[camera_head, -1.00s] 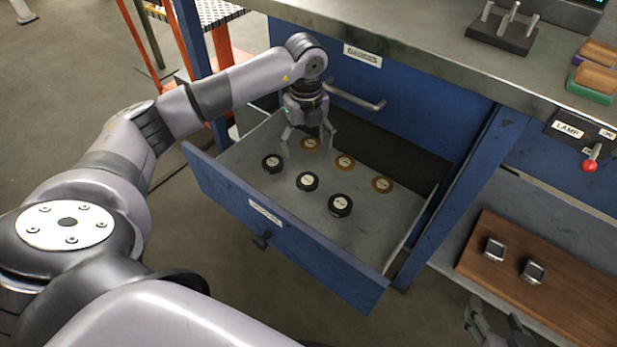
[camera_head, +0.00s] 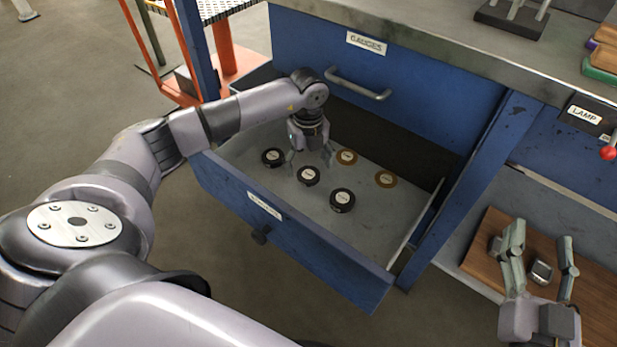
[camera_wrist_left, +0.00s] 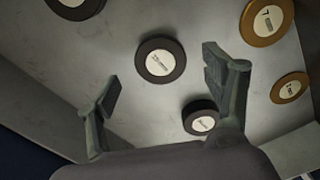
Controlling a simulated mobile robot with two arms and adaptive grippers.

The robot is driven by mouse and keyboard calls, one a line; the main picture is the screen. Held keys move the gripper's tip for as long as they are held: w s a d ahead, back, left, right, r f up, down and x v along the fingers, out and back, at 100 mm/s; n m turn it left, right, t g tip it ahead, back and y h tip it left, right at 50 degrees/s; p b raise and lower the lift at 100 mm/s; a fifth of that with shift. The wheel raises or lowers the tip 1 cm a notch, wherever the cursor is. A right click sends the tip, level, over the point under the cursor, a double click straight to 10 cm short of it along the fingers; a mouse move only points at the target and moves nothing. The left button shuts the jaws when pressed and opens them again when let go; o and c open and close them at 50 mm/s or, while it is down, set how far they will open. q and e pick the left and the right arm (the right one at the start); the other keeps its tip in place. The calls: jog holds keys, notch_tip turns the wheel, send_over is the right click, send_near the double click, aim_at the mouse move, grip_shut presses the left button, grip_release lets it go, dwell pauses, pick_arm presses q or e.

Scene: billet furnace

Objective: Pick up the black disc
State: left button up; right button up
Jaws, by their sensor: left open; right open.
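Three black discs with pale labels lie in the open drawer: one at left (camera_head: 273,156), one in the middle (camera_head: 308,175) and one nearer the front right (camera_head: 342,200). My left gripper (camera_head: 310,160) is open, low in the drawer just behind the middle disc. In the left wrist view, a black disc (camera_wrist_left: 160,60) shows between and beyond the open fingers (camera_wrist_left: 161,78). Another black disc (camera_wrist_left: 199,120) sits close beside the right-hand finger, and a third (camera_wrist_left: 74,6) is cut by the top edge. My right gripper (camera_head: 541,242) is open over the lower shelf.
Two brass discs (camera_head: 346,157) (camera_head: 385,179) lie behind the black ones. The counter (camera_head: 450,60) overhangs behind. A wooden board (camera_head: 485,262) with small metal-rimmed items (camera_head: 541,271) lies at right.

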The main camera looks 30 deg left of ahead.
aim_at(308, 176)
pick_arm(q)
jog(key=shift+f+b, duration=0.4)
jog(key=shift+f, duration=1)
pick_arm(e)
jog(key=r+t, duration=0.1)
jog(key=r, duration=0.1)
jog(key=s+r+t+y, duration=0.1)
jog(key=r, duration=0.1)
jog(key=shift+s+a+r+t, duration=0.1)
jog(key=shift+a+r+t, duration=0.1)
jog(key=shift+r+t, duration=0.15)
pick_arm(q)
jog(key=shift+c, duration=0.4)
jog(key=c, duration=1.5)
pick_arm(e)
jog(key=shift+f, duration=0.1)
